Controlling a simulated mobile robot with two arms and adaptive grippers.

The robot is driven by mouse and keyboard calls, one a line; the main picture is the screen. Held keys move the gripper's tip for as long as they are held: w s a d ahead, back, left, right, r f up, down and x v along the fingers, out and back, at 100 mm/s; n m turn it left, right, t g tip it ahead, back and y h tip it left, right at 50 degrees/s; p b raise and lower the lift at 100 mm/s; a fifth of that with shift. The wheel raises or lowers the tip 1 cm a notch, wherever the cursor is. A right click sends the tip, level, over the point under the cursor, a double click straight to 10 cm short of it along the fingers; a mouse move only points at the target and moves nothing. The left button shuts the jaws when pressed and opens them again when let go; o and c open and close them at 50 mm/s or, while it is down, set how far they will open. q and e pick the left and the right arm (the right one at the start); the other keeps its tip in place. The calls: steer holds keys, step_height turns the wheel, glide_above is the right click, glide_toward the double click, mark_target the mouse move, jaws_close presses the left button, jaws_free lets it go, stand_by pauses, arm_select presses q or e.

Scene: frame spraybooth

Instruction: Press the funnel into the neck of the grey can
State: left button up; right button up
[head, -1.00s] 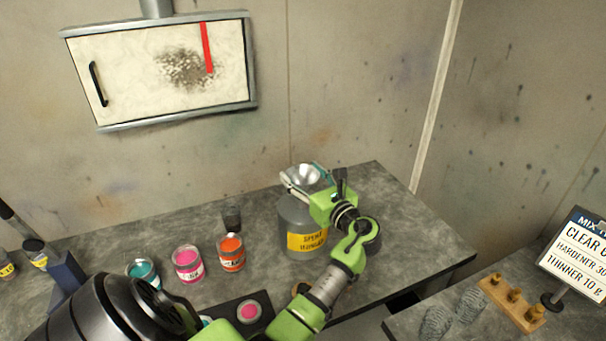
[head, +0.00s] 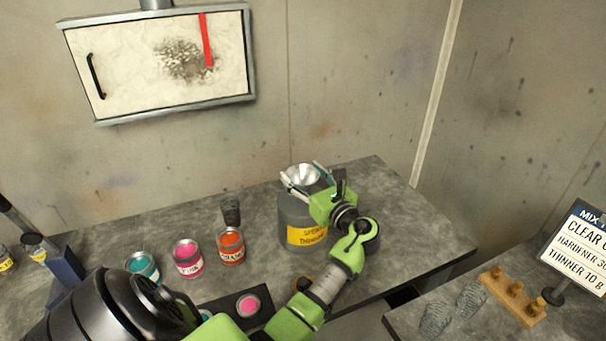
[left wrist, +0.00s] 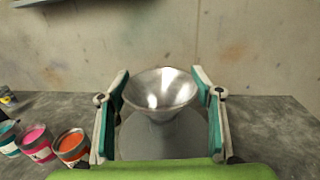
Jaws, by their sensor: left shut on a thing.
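The grey can (head: 292,213), with a yellow label, stands on the dark worktop. The shiny metal funnel (head: 303,175) is at the top of the can, wide mouth up. My left gripper (head: 306,178) is shut on the funnel, one finger on each side of its cone. In the left wrist view the funnel (left wrist: 160,92) sits between the two teal-lined fingers (left wrist: 161,105), with the can's grey top (left wrist: 150,135) below. The funnel's spout and the can's neck are hidden, so I cannot tell how deep the spout sits. My right gripper is not in view.
Teal (head: 143,268), pink (head: 187,259) and orange (head: 231,246) paint jars and a dark cup (head: 231,210) stand left of the can. The worktop (head: 405,225) is clear to its right. A wooden peg block (head: 513,297) and a sign (head: 578,250) are at far right.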

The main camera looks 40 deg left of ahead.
arm_select(q)
steer(key=shift+f, duration=0.2)
steer(key=o, duration=1.2)
steer(key=v, duration=1.2)
steer(key=shift+d, duration=0.15)
